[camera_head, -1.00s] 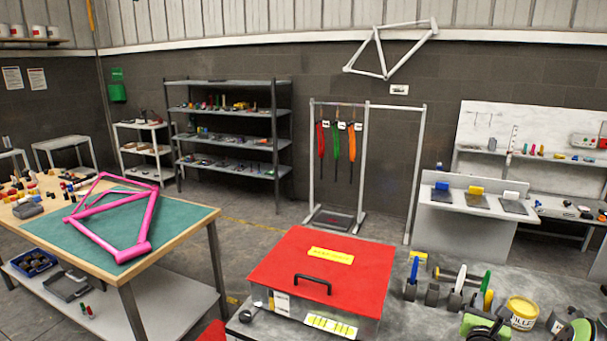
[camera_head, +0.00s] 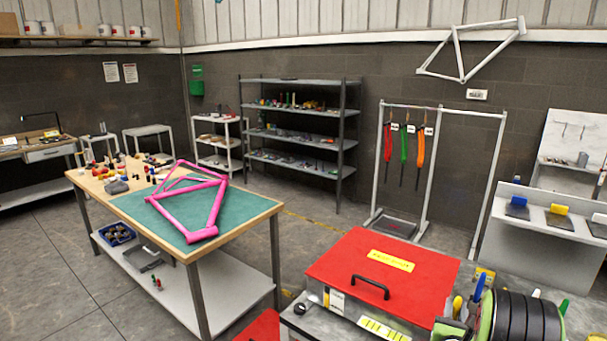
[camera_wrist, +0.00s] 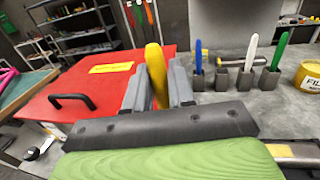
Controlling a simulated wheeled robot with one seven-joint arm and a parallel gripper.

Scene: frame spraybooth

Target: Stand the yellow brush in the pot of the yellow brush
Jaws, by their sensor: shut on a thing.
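The yellow brush (camera_wrist: 156,75) is upright between the two grey fingers of my gripper (camera_wrist: 158,85) in the wrist view; its lower end is hidden by the gripper. It also shows as a yellow handle (camera_head: 457,306) at the lower right of the head view. A small grey pot (camera_wrist: 222,79) with no brush standing in it is right of the gripper, in a row of similar pots. A blue brush (camera_wrist: 198,60), a white brush (camera_wrist: 250,52) and a green brush (camera_wrist: 279,50) stand in the other pots. The held brush is apart from the pots.
A red-lidded box (camera_wrist: 70,95) with a black handle (camera_head: 370,287) lies left of the gripper on the grey bench (camera_wrist: 215,110). A yellow tin (camera_wrist: 308,77) stands right of the pots. A horizontal bar (camera_wrist: 225,62) lies behind them. A table bears a pink frame (camera_head: 190,205).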

